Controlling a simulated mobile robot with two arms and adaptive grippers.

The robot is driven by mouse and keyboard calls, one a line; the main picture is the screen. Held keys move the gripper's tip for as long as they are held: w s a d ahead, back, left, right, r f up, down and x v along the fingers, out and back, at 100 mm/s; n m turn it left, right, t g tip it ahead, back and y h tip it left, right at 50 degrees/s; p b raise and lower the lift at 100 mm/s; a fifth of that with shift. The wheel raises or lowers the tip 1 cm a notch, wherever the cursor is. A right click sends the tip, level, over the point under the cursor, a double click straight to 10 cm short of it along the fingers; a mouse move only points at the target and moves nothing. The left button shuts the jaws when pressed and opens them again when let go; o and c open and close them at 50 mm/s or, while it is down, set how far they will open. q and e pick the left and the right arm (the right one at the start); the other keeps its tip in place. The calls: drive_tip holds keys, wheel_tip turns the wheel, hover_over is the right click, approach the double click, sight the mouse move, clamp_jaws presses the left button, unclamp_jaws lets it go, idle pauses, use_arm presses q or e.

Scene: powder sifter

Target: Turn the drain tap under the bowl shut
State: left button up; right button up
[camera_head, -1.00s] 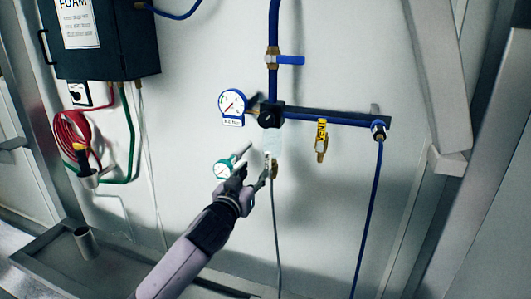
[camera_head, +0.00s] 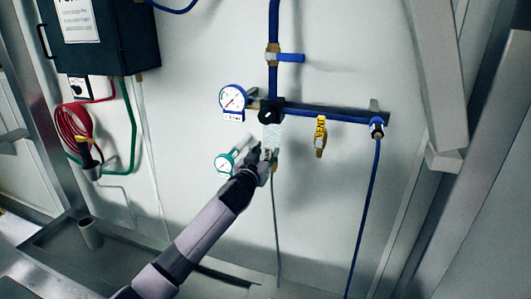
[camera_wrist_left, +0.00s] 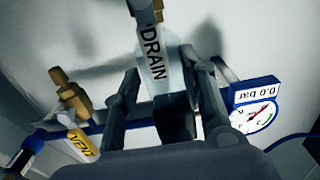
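The clear bowl (camera_head: 272,136) hangs under the black regulator (camera_head: 271,112). In the left wrist view the drain tap's grey handle (camera_wrist_left: 153,66), marked DRAIN, points along the bowl (camera_wrist_left: 182,58), with brass (camera_wrist_left: 148,17) at its end. My left gripper (camera_head: 266,157) is at the lower end of the bowl and hides most of the tap in the head view. In the left wrist view my left gripper's (camera_wrist_left: 166,78) fingers stand apart, one on each side of the handle, with gaps visible. Contact cannot be told. My right gripper is out of view.
A pressure gauge (camera_head: 233,98) and a green-rimmed gauge (camera_head: 225,163) are left of the bowl. The yellow VENT tap (camera_head: 320,136) hangs to the right under the blue pipe (camera_head: 335,115). A blue-handled valve (camera_head: 288,58) is above. A grey hose (camera_head: 277,235) runs down.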

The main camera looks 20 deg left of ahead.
use_arm(q)
drive_tip(key=shift+c, duration=0.2)
clamp_jaws()
idle(0.6)
